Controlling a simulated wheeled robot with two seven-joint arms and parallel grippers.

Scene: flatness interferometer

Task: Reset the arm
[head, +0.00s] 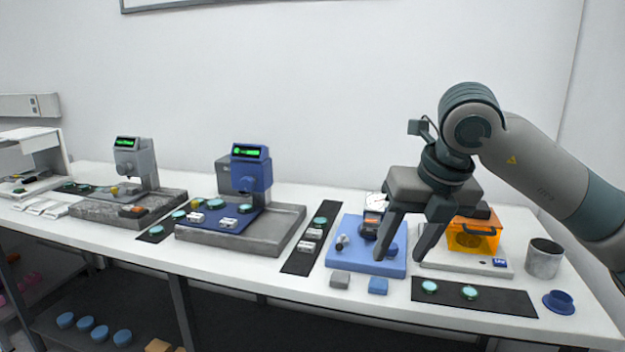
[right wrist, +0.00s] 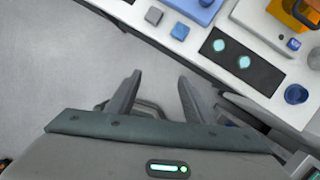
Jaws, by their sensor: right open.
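My right gripper (head: 402,255) is open and empty in the head view. It hangs in front of the blue tray and the orange-covered device, with its fingers pointing down. In the right wrist view its two fingers (right wrist: 160,95) are spread apart, with only bare grey floor between them. My left gripper is not in view.
Below the right gripper are a grey block (head: 340,279), a blue block (head: 378,286) and a dark strip (head: 480,297) with two teal discs. A metal cup (head: 544,259) and blue dish (head: 559,302) stand at right. Two gauge stands (head: 245,215) (head: 135,190) are further left.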

